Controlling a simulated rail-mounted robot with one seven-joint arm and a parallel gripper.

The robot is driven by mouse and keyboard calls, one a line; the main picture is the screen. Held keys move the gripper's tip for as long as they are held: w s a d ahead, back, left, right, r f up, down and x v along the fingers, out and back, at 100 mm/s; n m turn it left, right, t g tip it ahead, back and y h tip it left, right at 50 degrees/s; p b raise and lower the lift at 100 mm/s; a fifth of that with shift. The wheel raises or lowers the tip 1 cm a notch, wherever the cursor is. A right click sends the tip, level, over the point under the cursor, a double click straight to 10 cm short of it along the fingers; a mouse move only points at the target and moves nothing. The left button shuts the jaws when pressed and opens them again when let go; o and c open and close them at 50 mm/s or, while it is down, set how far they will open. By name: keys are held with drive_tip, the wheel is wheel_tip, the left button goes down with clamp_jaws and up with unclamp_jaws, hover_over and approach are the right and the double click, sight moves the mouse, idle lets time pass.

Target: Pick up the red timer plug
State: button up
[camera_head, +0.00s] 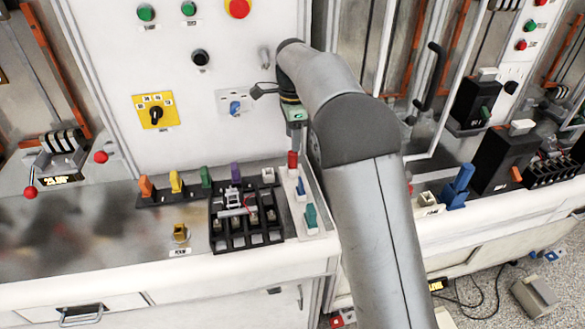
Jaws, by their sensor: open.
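A red plug (292,160), which looks like the red timer plug, stands at the back end of a narrow white holder (290,196) on the counter. My gripper (296,134) is just above it and points down. It is open, though its fingers show small and partly hidden by my arm. No gap or contact between the fingers and the plug can be made out.
A black rack (243,240) stands left of the holder. The left counter is mostly clear.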

sight(293, 155)
drive_tip(key=shift+w+f+p, duration=0.15)
drive_tip(key=shift+f+p, duration=0.65)
drive_tip(key=shift+f, duration=2.9)
drive_tip(key=shift+c, duration=0.3)
drive_tip(key=c, duration=1)
